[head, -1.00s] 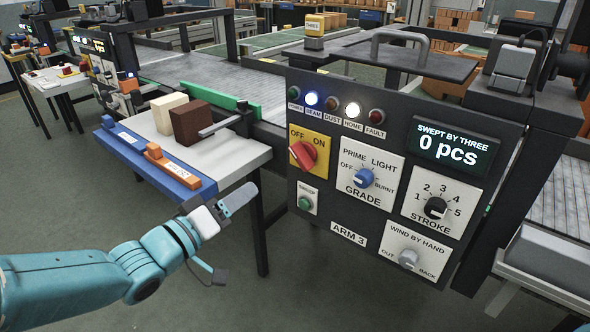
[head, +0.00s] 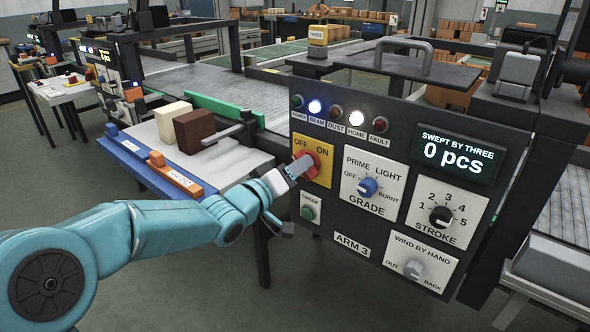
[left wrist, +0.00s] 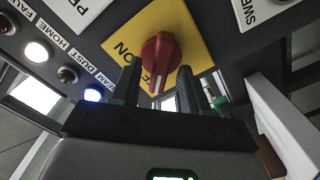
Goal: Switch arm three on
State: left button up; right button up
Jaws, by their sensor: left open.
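The red rotary switch (head: 308,163) sits on a yellow OFF/ON plate (head: 325,174) on the Arm 3 panel. In the left wrist view the red knob (left wrist: 163,58) shows a white line at its lower end, beside the partly hidden OFF lettering. My left gripper (head: 296,168) is open at the switch. In the left wrist view its dark fingers (left wrist: 158,80) stand on either side of the knob's lower end; I cannot tell whether they touch it. My right gripper is not in view.
The panel (head: 340,212) also bears a green sweep button (head: 307,213), a blue grade knob (head: 368,187), a black stroke knob (head: 439,216) and a grey winding knob (head: 414,268). The beam and home lamps are lit. A side table (head: 240,163) with two blocks stands left.

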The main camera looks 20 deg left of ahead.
pick_arm(q)
jog(key=shift+c, duration=0.3)
grip_shut()
jog(key=shift+s+d+m+b, duration=0.15)
jog(key=shift+m+b, duration=2.3)
jog(key=shift+m, duration=2.05)
jog(key=shift+w+d+m+b, duration=0.15)
jog(key=shift+m+b, duration=2.3)
jog(key=shift+m, duration=2.05)
jog(key=shift+s, duration=0.1)
